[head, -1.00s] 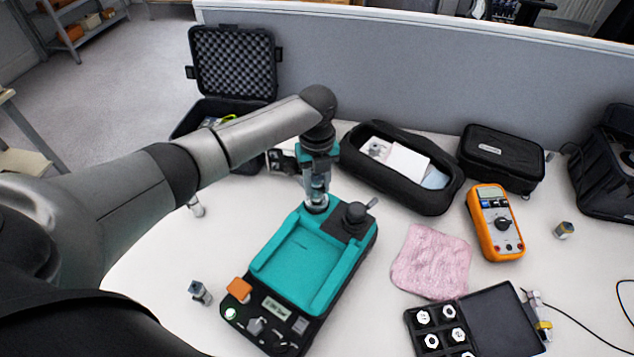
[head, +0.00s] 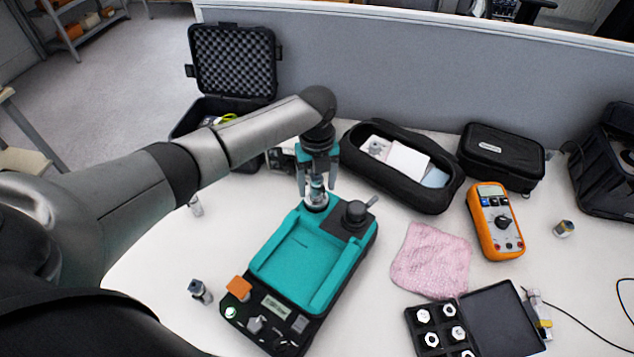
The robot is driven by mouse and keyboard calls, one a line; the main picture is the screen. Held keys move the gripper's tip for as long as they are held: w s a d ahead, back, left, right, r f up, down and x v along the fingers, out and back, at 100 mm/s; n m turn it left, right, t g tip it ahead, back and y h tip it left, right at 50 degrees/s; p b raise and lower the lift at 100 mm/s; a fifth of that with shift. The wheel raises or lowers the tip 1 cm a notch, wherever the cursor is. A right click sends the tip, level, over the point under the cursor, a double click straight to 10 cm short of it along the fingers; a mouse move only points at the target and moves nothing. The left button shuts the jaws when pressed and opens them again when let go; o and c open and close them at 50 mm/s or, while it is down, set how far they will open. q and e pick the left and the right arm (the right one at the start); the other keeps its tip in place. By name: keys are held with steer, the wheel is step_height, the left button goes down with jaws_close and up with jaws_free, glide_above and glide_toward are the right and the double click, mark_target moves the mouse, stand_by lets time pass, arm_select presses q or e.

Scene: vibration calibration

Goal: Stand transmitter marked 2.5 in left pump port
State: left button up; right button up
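The teal pump (head: 300,262) lies on the white table with its ports at the far end. A small metal transmitter (head: 316,188) stands upright at the left pump port (head: 316,204); its marking is too small to read, and I cannot tell how deep it sits. My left gripper (head: 318,183) points down over it, with its teal fingers apart on either side of the transmitter. My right gripper is not in view.
A black case of fittings (head: 490,325), pink cloth (head: 431,261), orange meter (head: 495,222) and black pouch (head: 400,168) lie to the right.

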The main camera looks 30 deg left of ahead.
arm_select(q)
step_height(320, 180, up, 15)
steer(key=p, duration=0.2)
steer(key=shift+r, duration=0.15)
stand_by(0.3)
